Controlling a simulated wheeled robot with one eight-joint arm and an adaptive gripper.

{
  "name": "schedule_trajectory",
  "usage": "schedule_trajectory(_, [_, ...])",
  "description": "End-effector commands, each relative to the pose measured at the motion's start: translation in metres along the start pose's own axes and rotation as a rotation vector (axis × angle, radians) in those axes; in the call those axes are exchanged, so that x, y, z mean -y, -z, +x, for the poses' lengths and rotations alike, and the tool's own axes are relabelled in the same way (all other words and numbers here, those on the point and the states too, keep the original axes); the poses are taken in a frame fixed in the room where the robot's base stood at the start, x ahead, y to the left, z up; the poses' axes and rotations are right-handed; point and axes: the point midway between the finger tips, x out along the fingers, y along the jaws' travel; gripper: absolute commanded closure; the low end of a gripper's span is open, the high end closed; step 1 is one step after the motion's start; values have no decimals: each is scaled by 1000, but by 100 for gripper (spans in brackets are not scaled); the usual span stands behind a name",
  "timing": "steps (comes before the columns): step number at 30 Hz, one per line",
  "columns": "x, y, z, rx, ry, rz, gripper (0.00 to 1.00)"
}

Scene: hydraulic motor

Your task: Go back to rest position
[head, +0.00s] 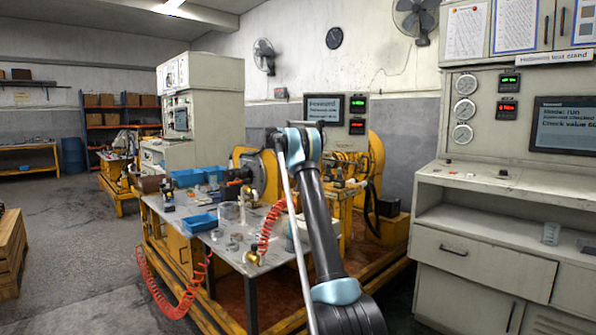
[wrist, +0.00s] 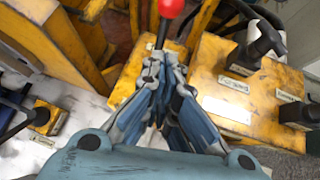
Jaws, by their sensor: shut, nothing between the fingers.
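My gripper (wrist: 162,62) shows in the wrist view with its fingers together and nothing between them. Its tips point toward a lever with a red knob (wrist: 170,8) on a yellow machine panel (wrist: 221,82). The red knob appears just beyond the fingertips; I cannot tell whether they touch the lever. In the head view my arm (head: 318,215) reaches up and forward over the right part of the workbench, and my gripper is hidden behind it.
The workbench (head: 190,222) carries blue bins (head: 199,222), metal parts and red coiled hoses (head: 272,226). Black-handled levers (wrist: 262,45) stand on the yellow panel. A grey test stand (head: 480,245) is at right. A wooden crate (head: 10,250) is at left, with open floor (head: 75,245) between.

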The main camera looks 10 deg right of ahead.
Motion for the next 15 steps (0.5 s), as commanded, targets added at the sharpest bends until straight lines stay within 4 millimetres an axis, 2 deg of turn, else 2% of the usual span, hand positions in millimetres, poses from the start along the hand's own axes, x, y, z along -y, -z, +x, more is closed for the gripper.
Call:
schedule_trajectory(1, [0, 0, -11, 0, -1, -1, 100])
schedule_trajectory(6, [1, -4, -33, -1, 1, 0, 100])
schedule_trajectory(11, [3, -6, -43, -1, 2, 3, 100])
schedule_trajectory(15, [12, -7, -52, -10, 6, 33, 100])
